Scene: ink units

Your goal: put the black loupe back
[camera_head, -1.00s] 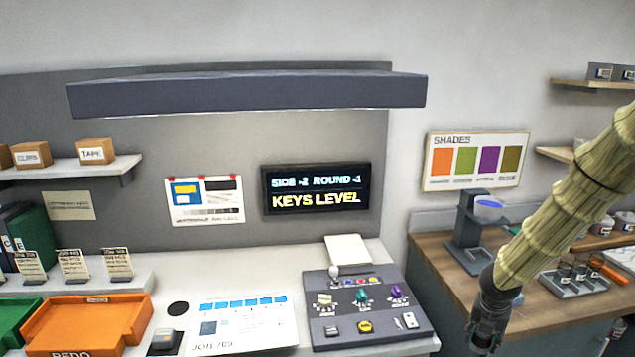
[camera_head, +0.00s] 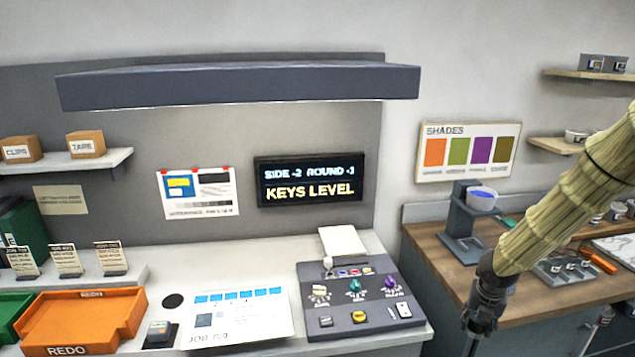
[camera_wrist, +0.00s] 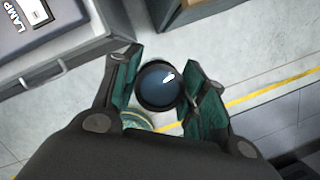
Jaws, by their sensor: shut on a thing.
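My gripper (camera_head: 480,318) hangs low at the right in the head view, in front of the gap between the light desk and the wooden counter. In the wrist view its two green-padded fingers are shut around the sides of the black loupe (camera_wrist: 160,86), whose round dark glass faces the camera. The loupe is held above the floor, clear of the desk. In the head view I cannot make it out clearly at the fingertips. A flat black round spot (camera_head: 173,300) lies on the light desk (camera_head: 250,262), left of the job sheet.
The job sheet (camera_head: 238,318) and a grey control panel (camera_head: 362,305) lie on the desk. An orange tray (camera_head: 130,312) is at its left. A dark overhang (camera_head: 240,84) spans above. The wooden counter (camera_head: 432,242) at right holds a stand (camera_head: 462,225) and small items.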

